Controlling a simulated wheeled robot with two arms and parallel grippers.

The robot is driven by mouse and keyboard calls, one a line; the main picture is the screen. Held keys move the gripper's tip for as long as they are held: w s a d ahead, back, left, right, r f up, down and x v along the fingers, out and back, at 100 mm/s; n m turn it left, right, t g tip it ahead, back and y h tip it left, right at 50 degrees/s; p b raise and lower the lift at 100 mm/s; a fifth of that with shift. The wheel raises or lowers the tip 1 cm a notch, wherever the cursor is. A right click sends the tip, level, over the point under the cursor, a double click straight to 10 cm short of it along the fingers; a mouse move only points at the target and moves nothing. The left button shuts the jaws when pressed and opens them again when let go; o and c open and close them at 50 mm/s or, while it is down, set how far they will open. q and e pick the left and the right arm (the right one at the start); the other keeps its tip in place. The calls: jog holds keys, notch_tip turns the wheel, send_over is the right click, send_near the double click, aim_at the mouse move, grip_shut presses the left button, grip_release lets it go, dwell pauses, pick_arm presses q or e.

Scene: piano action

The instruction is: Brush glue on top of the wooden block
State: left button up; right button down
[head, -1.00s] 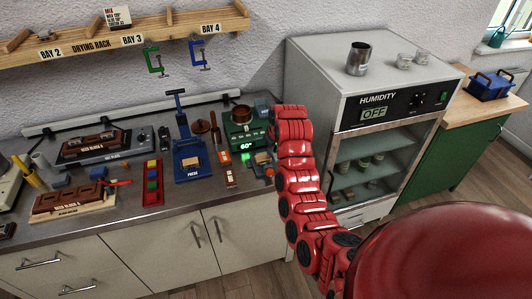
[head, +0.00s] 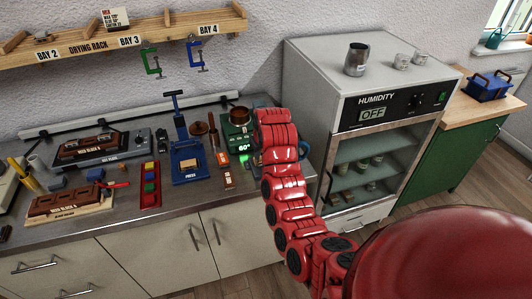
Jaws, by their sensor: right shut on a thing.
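A small pale wooden block (head: 188,163) lies on the blue press (head: 189,176) on the counter. A green heater with a 60° display (head: 238,140) stands to its right, with a copper-brown pot (head: 239,115) on top. My right arm comes in from the lower right, and its red links cover the counter's right end. My right gripper (head: 254,163) is low beside the heater, mostly hidden behind the arm. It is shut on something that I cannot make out. No brush shows clearly. My left gripper is not in view.
Two block plates (head: 100,149) and a red tray with coloured pieces (head: 150,185) stand left of the press. A small orange item (head: 223,159) lies near the heater. The humidity cabinet (head: 362,110) rises to the right of my arm. A drying rack (head: 130,38) hangs above.

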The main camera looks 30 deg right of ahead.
dwell(0.3)
jog(key=shift+s+d+f+b, duration=0.15)
jog(key=shift+d+b, duration=0.15)
jog(key=shift+d, duration=0.25)
jog(key=d, duration=0.1)
jog(key=d+b, duration=0.1)
jog(key=d, duration=0.1)
jog(key=shift+s+d+r, duration=0.2)
jog(key=shift+s+d, duration=0.05)
jog(key=shift+s, duration=0.1)
jog(key=shift+w+a+b, duration=0.15)
jog(key=shift+w+a, duration=0.05)
jog(key=shift+a, duration=0.55)
jog(key=shift+w+a+b, duration=0.15)
jog(key=shift+a, duration=0.6)
jog(key=shift+w+a+b, duration=0.15)
jog(key=shift+w+a, duration=0.05)
jog(key=shift+a, duration=0.55)
jog(key=shift+w+d+f+b, duration=0.1)
jog(key=shift+w+d+b, duration=0.1)
jog(key=shift+w+b, duration=0.45)
jog(key=shift+w, duration=0.1)
